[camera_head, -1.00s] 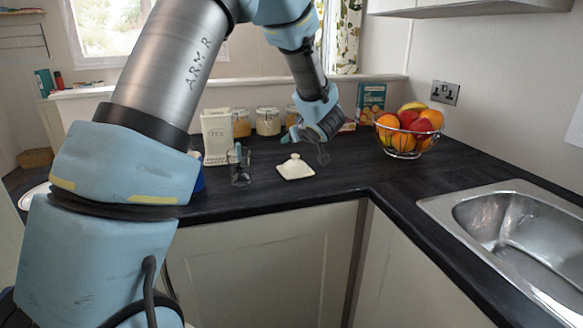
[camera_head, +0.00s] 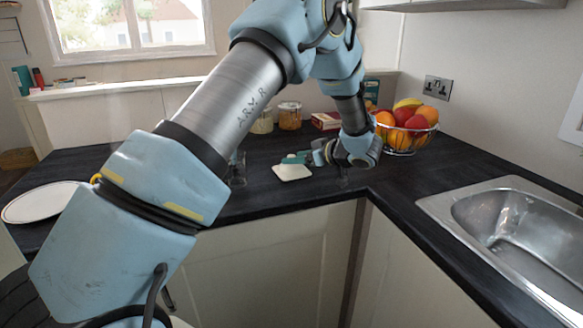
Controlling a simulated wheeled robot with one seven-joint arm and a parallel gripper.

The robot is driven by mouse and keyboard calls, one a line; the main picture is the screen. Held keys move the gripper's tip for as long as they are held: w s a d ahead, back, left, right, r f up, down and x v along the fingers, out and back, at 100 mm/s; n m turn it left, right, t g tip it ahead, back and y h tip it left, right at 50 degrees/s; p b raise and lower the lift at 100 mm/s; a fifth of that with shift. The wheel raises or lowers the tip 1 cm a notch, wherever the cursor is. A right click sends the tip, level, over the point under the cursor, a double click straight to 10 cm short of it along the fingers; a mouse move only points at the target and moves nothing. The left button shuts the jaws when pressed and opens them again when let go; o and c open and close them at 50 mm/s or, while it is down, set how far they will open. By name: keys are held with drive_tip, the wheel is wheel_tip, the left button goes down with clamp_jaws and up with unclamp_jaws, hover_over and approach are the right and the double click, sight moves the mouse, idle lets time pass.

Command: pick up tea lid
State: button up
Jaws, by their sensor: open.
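The tea lid (camera_head: 292,173) is a small, pale, square lid. It lies on the dark countertop near the front edge, left of the counter's inner corner. My gripper (camera_head: 306,158) is low over the counter, coming from the right, with its fingers at the lid's upper right side. It is open. The fingers cover the lid's knob, and I cannot tell whether they touch it. The tea canister is hidden behind my arm.
A glass (camera_head: 238,170) stands left of the lid, partly behind my arm. A wire fruit bowl (camera_head: 408,140) stands right of my gripper. Jars (camera_head: 290,116) stand at the back, a white plate (camera_head: 42,203) lies left, and a sink (camera_head: 505,225) is at right.

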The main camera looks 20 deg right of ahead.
drive_tip(key=x, duration=0.1)
drive_tip(key=p+x, duration=0.1)
drive_tip(key=x, duration=0.1)
drive_tip(key=p+x, duration=0.1)
drive_tip(key=shift+w+a+r, duration=0.15)
drive_tip(key=shift+a+r, duration=0.05)
drive_tip(key=shift+a, duration=0.2)
drive_tip(key=shift+w+f, duration=0.2)
clamp_jaws()
